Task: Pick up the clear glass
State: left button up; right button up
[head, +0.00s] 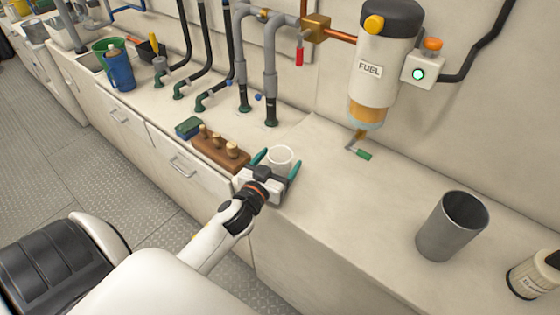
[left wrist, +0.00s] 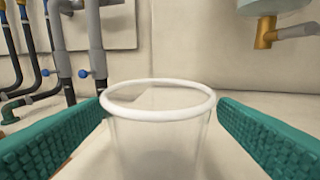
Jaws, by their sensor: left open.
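The clear glass (head: 280,158) stands upright on the counter, just beyond the wooden block. In the left wrist view the clear glass (left wrist: 158,135) fills the middle, its pale rim on top and its lower part cut off by the frame. My left gripper (head: 275,163) is open, with one teal finger on each side of the glass. In the left wrist view my left gripper (left wrist: 160,125) shows gaps between the glass and the fingers, at least near the rim. My right gripper is not in view.
A brown block with wooden plugs (head: 222,152) stands close left of the glass, with a blue-green box (head: 189,127) behind it. A fuel filter (head: 385,60) hangs on the wall to the right. A grey metal cup (head: 450,228) stands further right; the counter between is mostly clear.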

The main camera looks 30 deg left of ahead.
aim_at(284, 155)
pick_arm(q)
jog(key=w, duration=0.3)
jog(key=shift+w+a+f, duration=0.15)
jog(key=shift+a, duration=0.1)
jog(key=shift+c, duration=0.5)
jog(key=c, duration=1)
